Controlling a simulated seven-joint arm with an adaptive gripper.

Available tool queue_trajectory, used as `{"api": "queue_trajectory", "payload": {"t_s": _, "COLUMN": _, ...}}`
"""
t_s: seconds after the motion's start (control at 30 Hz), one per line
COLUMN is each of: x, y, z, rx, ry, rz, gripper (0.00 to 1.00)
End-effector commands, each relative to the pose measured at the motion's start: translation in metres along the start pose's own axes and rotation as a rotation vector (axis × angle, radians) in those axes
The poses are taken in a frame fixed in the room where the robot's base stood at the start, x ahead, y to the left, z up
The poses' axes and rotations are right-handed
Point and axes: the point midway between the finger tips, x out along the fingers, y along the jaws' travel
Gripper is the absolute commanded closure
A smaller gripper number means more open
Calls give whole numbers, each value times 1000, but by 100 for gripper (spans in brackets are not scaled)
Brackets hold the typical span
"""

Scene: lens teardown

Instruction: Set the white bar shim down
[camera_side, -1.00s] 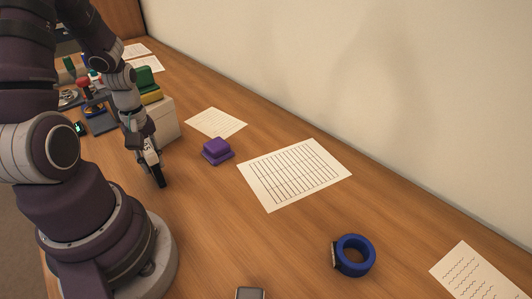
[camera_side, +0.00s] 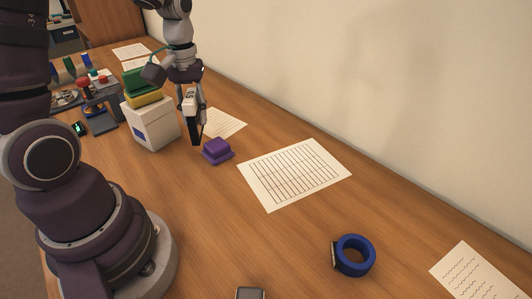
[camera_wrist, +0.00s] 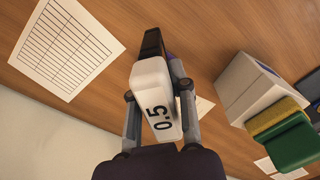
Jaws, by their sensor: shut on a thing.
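The white bar shim (camera_wrist: 154,101), marked "0.5", is held between the fingers of my gripper (camera_wrist: 157,82) in the wrist view. A black part extends past its far end; I cannot tell whether it belongs to the shim or the gripper. In the side view my gripper (camera_side: 194,122) points down, with the white shim (camera_side: 189,99) at it. It appears beside the purple stepped block (camera_side: 217,150), just to its left in the picture. The gap between the dark tip and the table is hard to judge. In the wrist view the purple block is mostly hidden behind the shim.
A white box (camera_side: 150,125) with green and yellow pieces on top stands left of my gripper. A lined sheet (camera_side: 294,174) lies to the right, and a blue ring (camera_side: 354,255) lies nearer. Table between them is bare.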

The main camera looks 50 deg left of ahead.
Motion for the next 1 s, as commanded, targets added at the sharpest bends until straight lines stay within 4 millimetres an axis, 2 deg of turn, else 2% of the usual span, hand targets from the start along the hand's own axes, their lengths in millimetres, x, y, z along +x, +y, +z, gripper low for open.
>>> {"api": "queue_trajectory", "payload": {"t_s": 0.03, "x": 2, "y": 24, "z": 5, "rx": 126, "ry": 0, "rz": 0, "gripper": 100}}
{"api": "queue_trajectory", "payload": {"t_s": 0.2, "x": 8, "y": 103, "z": 40, "rx": 560, "ry": 2, "rz": 2, "gripper": 100}}
{"api": "queue_trajectory", "payload": {"t_s": 0.33, "x": 12, "y": 141, "z": 72, "rx": 791, "ry": 1, "rz": 5, "gripper": 100}}
{"api": "queue_trajectory", "payload": {"t_s": 0.47, "x": 17, "y": 156, "z": 89, "rx": 900, "ry": 0, "rz": 6, "gripper": 100}}
{"api": "queue_trajectory", "payload": {"t_s": 0.53, "x": 30, "y": 158, "z": 92, "rx": 918, "ry": -4, "rz": 3, "gripper": 100}}
{"api": "queue_trajectory", "payload": {"t_s": 0.8, "x": 83, "y": 158, "z": 93, "rx": 918, "ry": -4, "rz": 3, "gripper": 100}}
{"api": "queue_trajectory", "payload": {"t_s": 0.9, "x": 94, "y": 159, "z": 92, "rx": 917, "ry": -1, "rz": 6, "gripper": 100}}
{"api": "queue_trajectory", "payload": {"t_s": 1.0, "x": 96, "y": 159, "z": 92, "rx": 916, "ry": 1, "rz": 7, "gripper": 100}}
